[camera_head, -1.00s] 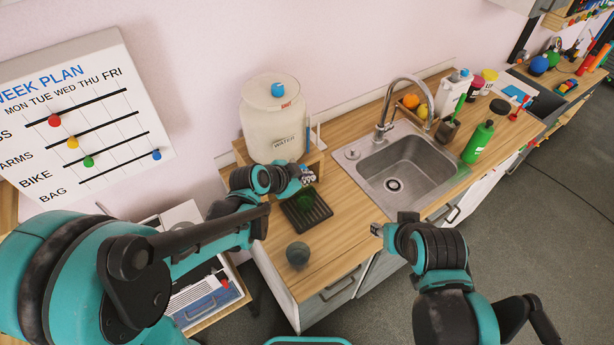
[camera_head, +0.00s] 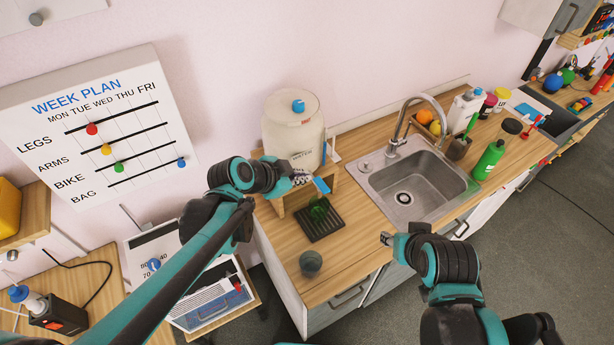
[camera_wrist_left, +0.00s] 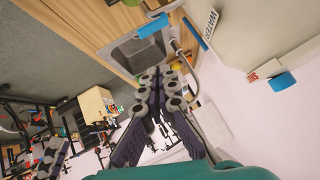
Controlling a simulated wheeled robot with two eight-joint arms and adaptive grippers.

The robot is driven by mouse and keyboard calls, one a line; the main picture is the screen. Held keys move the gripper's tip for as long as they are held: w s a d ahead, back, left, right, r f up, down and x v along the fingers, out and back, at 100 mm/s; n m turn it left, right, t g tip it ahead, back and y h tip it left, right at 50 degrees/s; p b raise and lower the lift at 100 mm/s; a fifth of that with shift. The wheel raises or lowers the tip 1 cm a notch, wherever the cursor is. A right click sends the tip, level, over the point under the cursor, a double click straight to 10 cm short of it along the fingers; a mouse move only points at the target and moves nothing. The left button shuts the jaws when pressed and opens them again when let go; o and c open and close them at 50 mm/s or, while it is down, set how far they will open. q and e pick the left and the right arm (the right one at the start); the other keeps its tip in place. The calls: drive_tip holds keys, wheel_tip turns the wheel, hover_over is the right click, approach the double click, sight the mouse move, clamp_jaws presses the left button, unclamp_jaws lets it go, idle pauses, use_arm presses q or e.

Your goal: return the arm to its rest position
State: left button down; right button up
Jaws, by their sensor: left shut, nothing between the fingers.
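My left arm comes in from the left over the counter in the head view. Its gripper (camera_head: 302,177) is shut and empty, just left of the blue tap (camera_head: 321,185) of the water dispenser (camera_head: 293,128). In the left wrist view the dark fingers (camera_wrist_left: 165,80) lie close together with nothing between them. A green cup (camera_head: 319,208) stands on the black drip tray (camera_head: 325,228), below and right of the gripper and apart from it. My right gripper (camera_head: 386,239) is above the counter's front edge by the sink; its fingers are too small to judge.
A dark grey cup (camera_head: 311,263) stands near the counter's front left. The sink (camera_head: 412,188) with its curved faucet (camera_head: 416,108) is to the right. A green bottle (camera_head: 488,160) stands beyond it. The week plan board (camera_head: 140,130) hangs on the left wall.

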use_arm(q)
drive_tip(key=shift+w+d, duration=0.1)
idle(0.3)
drive_tip(key=s+a+f+n+y+b, duration=0.3)
drive_tip(key=s+a+f+n+b, duration=0.3)
drive_tip(key=f+b, duration=0.4)
drive_tip(key=s+a+f+n+y+b, duration=0.3)
drive_tip(key=s+a+f+n+b, duration=0.3)
drive_tip(key=s+f+b, duration=0.3)
drive_tip(key=shift+s+a+f+n+b, duration=0.15)
drive_tip(key=shift+a+f+n+b, duration=0.25)
drive_tip(key=shift+f, duration=0.4)
drive_tip(key=w+d+r+m+g+h+p, duration=0.1)
drive_tip(key=w+d+r+m+h+p, duration=0.2)
drive_tip(key=w+d+r+m+p, duration=0.2)
drive_tip(key=w+d+r+m+g+h+p, duration=0.1)
drive_tip(key=w+d+r+m+h+p, duration=0.3)
drive_tip(key=w+r+p, duration=0.8)
wheel_tip(320, 180, up, 4)
drive_tip(key=shift+d+r+m+g+p, duration=0.1)
drive_tip(key=shift+d+m+g+p, duration=0.35)
drive_tip(key=shift+d+m, duration=0.75)
